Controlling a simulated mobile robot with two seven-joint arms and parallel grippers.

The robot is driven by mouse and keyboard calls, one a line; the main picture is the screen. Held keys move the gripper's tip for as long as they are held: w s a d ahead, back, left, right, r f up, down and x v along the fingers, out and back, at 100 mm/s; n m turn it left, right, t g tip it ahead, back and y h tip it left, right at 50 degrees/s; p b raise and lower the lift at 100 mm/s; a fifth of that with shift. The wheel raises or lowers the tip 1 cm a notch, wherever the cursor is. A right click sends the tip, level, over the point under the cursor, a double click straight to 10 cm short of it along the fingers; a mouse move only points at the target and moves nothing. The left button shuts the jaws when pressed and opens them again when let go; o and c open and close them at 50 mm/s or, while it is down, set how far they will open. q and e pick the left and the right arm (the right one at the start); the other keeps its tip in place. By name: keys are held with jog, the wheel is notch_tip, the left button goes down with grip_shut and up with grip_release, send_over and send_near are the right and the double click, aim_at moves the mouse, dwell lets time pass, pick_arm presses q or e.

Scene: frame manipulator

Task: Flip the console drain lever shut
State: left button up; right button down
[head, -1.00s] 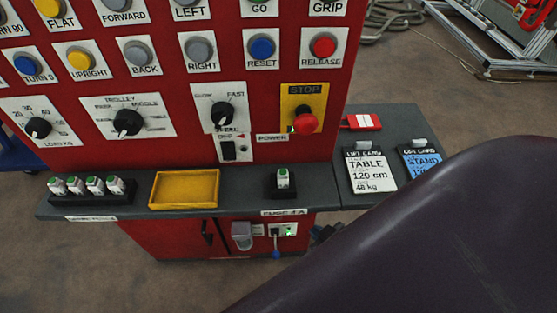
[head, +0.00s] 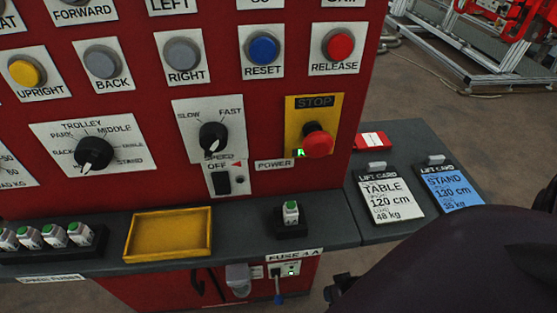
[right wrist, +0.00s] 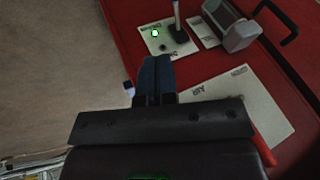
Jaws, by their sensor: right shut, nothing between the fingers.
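The drain lever (head: 277,284) sits on a small white plate low on the red console front, under the shelf. Its stem hangs down to a blue knob, and a green lamp (head: 291,269) glows beside it. In the right wrist view, the lever (right wrist: 177,18) rises from a dark base to the top edge, and the lit green lamp (right wrist: 155,33) is next to it. My right gripper (head: 336,289) is right of the lever, partly hidden by my dark arm. Its fingers (right wrist: 157,62) are shut and empty, apart from the lever. My left gripper is out of view.
A grey box-like fitting (head: 238,279) and a dark door handle (head: 197,282) are left of the lever. The shelf (head: 240,237) overhangs it, carrying a yellow tray (head: 170,258) and a fuse (head: 291,213). Open floor lies right of the console.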

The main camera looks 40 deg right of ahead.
notch_tip(320, 180, down, 12)
jog(key=s+m+g+y+b, duration=0.1)
jog(key=m+g+y+b, duration=0.1)
jog(key=m+y+b, duration=0.25)
jog(key=m+t+y+b, duration=0.6)
jog(key=m+b, duration=0.3)
jog(key=m, duration=0.1)
send_near(278, 291)
jog(key=s+d+f, duration=0.1)
jog(key=s+d, duration=0.1)
jog(key=d, duration=0.1)
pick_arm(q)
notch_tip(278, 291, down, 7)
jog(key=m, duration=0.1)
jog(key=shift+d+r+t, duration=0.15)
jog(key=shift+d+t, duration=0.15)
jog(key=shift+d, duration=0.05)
pick_arm(e)
jog(key=shift+w+t, duration=0.2)
jog(key=shift+t, duration=0.1)
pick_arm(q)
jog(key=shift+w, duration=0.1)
pick_arm(e)
jog(key=shift+a, duration=0.1)
